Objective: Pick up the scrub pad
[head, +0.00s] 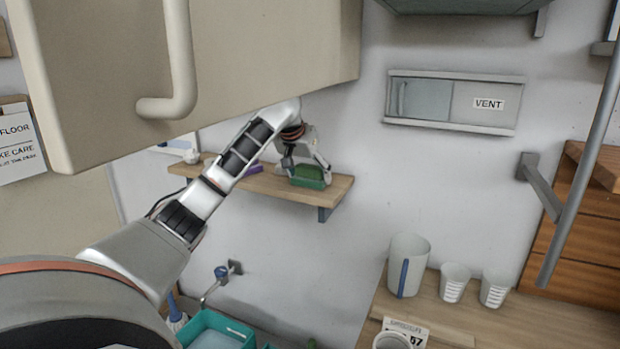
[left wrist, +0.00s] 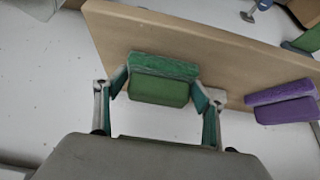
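A green scrub pad (head: 310,172) with a darker and a lighter layer lies on the wooden wall shelf (head: 335,191), near its right end. In the left wrist view the green pad (left wrist: 160,88) sits between the fingertips of my left gripper (left wrist: 161,88). The left gripper (head: 307,163) is open, with one finger on either side of the pad. The fingertips are very close to its ends; whether they touch cannot be told. A purple two-layer pad (head: 253,168) lies further left on the shelf, partly behind my arm; it also shows in the left wrist view (left wrist: 283,101). My right gripper is not in view.
A beige cabinet (head: 265,45) with a handle hangs above my left arm. A white crumpled item (head: 191,156) is at the shelf's left end. A pitcher (head: 408,265) and cups stand on the lower right table.

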